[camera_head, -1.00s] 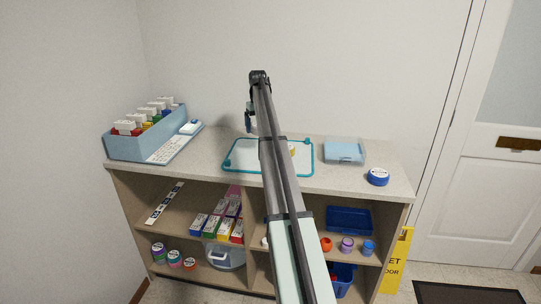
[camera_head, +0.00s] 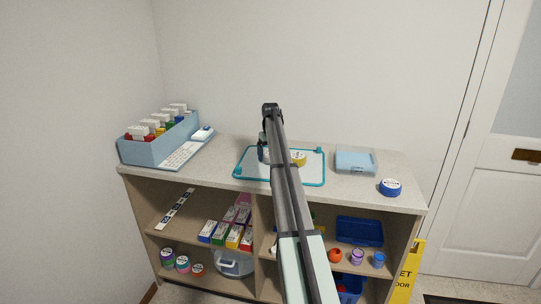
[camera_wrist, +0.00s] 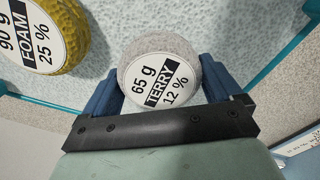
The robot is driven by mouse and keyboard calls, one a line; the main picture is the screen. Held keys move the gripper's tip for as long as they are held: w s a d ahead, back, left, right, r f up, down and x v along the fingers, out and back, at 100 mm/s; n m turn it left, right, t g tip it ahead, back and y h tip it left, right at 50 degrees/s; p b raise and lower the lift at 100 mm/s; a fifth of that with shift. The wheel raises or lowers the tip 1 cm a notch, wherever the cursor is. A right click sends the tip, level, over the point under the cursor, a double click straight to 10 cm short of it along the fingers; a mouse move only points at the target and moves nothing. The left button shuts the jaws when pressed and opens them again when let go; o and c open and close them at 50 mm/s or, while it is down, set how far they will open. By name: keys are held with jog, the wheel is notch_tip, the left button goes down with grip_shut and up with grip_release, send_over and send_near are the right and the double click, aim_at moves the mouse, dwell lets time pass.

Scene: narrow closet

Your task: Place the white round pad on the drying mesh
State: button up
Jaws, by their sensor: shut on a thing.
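The white round pad (camera_wrist: 157,66), labelled "65 g TERRY 12 %", sits between the two blue fingers of my gripper (camera_wrist: 165,85) in the wrist view. My gripper is shut on it. The drying mesh (camera_head: 250,170) is a pale sheet with a teal frame on the counter, and in the wrist view its speckled surface (camera_wrist: 235,40) shows beneath the pad. I cannot tell whether the pad touches the mesh. A yellow round pad (camera_wrist: 50,30), labelled "90 g FOAM 25 %", lies on the mesh beside it. In the head view my arm hides part of the mesh and the white pad.
A blue bin (camera_head: 150,150) of boxes stands at the counter's left, with a white keyboard-like strip (camera_head: 186,152) beside it. A light blue box (camera_head: 355,161) and a blue round tin (camera_head: 390,187) stand right of the mesh. Shelves below hold boxes and jars.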

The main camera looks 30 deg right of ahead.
jog(key=shift+f, duration=0.15)
jog(key=o, duration=0.7)
notch_tip(320, 180, up, 12)
jog(key=shift+r, duration=0.1)
dwell(0.4)
dwell(0.4)
